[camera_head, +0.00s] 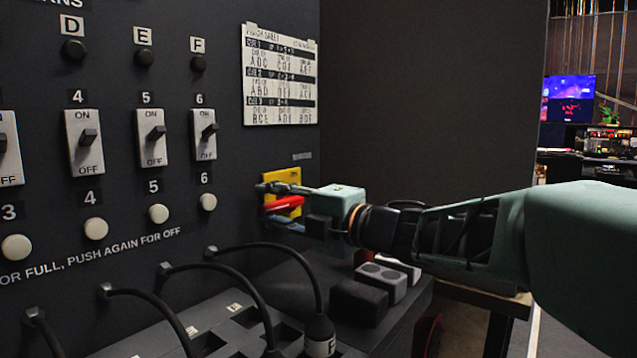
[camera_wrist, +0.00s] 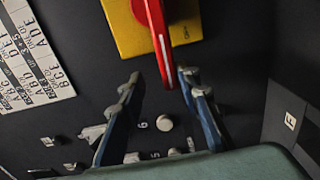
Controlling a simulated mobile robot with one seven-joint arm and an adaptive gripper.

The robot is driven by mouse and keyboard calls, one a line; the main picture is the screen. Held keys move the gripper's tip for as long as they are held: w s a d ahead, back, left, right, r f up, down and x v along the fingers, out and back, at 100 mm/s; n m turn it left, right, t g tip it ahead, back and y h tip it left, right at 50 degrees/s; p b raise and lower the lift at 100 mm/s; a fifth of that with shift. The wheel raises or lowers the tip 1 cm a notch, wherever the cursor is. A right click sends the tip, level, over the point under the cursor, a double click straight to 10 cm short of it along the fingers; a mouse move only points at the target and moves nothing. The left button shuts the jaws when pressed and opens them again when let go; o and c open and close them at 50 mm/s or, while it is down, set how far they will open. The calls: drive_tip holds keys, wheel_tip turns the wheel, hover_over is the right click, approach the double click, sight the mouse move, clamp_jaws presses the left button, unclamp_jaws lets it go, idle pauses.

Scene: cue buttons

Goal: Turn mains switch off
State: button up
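The mains switch is a yellow plate (camera_head: 294,177) with a red handle (camera_head: 285,203) on the right side of the dark panel. In the wrist view the yellow plate (camera_wrist: 122,30) is at the top and the red handle (camera_wrist: 151,25), with a white stripe, reaches down from it. My gripper (camera_head: 272,204) is at the switch, with one finger above and one below the handle in the head view. In the wrist view my gripper (camera_wrist: 160,76) is open, its fingertips either side of the handle's end with gaps visible. The gripper hides part of the plate.
Several ON/OFF toggles, such as number 6 (camera_head: 204,134), and round buttons fill the panel at left. A printed cue sheet (camera_head: 280,75) hangs above the switch. Below are cables (camera_head: 245,283) and dark and grey blocks (camera_head: 380,281) on a ledge.

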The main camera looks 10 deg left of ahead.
wheel_tip(320, 180, up, 9)
drive_tip(key=shift+s+f, duration=0.1)
drive_tip(key=shift+s, duration=0.05)
drive_tip(key=shift+c, duration=0.4)
